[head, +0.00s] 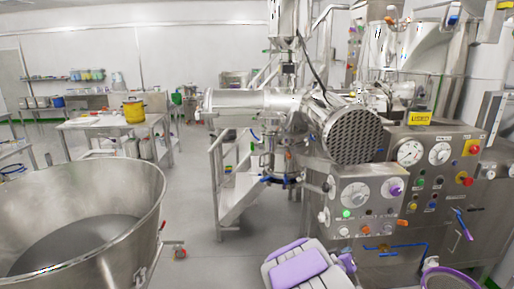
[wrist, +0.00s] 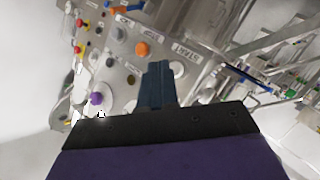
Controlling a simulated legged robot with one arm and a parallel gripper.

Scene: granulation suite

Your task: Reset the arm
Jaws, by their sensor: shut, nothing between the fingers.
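My gripper (wrist: 158,84) shows in the wrist view as dark blue fingers pressed together, with nothing between them. They point toward a tilted metal control panel (wrist: 125,42) with knobs and buttons, and I see no contact. In the head view, my purple and light grey arm (head: 299,266) is low in the picture, in front of the same machine's control panel (head: 367,204). I cannot make out the fingertips in the head view.
A large open steel bowl (head: 88,215) stands at lower left. A steel machine with a round grille (head: 353,135) and gauges fills the right. Metal steps (head: 232,185) stand at centre. A table at back left bears a yellow container (head: 133,110). Grey floor shows between bowl and steps.

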